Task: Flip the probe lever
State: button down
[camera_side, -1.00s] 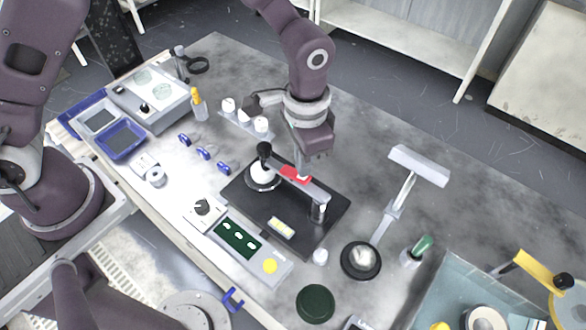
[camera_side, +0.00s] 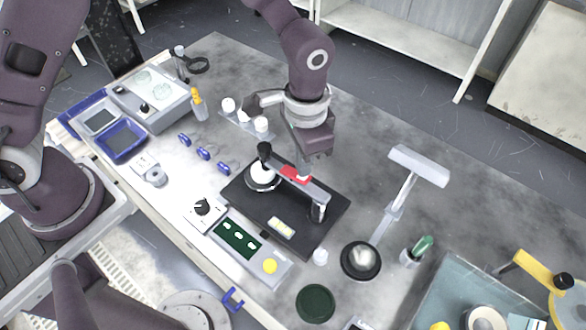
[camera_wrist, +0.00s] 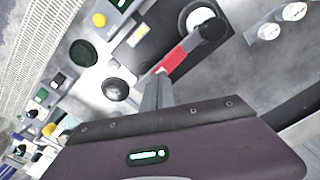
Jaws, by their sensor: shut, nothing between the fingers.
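The probe lever is a grey bar with a red section (camera_side: 295,174) and a black knob end, held on a post above a black base plate (camera_side: 300,228). Its knob end is over a white round disc (camera_side: 262,176) at the left of the plate. In the wrist view the red section (camera_wrist: 172,60) runs up right to the black knob (camera_wrist: 212,29). My gripper (camera_side: 303,172) is shut and empty, with its fingertips right by the red section. In the wrist view the fingertips (camera_wrist: 160,76) overlap the bar's near end; I cannot tell whether they touch it.
A control box with a green panel (camera_side: 237,238) and a dial box (camera_side: 203,208) stand in front of the plate. White-capped bottles (camera_side: 261,125) stand behind it. A lamp-like stand (camera_side: 418,166) and a black round pad (camera_side: 361,260) are on the right. The back right of the table is clear.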

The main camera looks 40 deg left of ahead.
jog(key=shift+f, duration=1.05)
dwell(0.4)
jog(key=shift+r, duration=3.55)
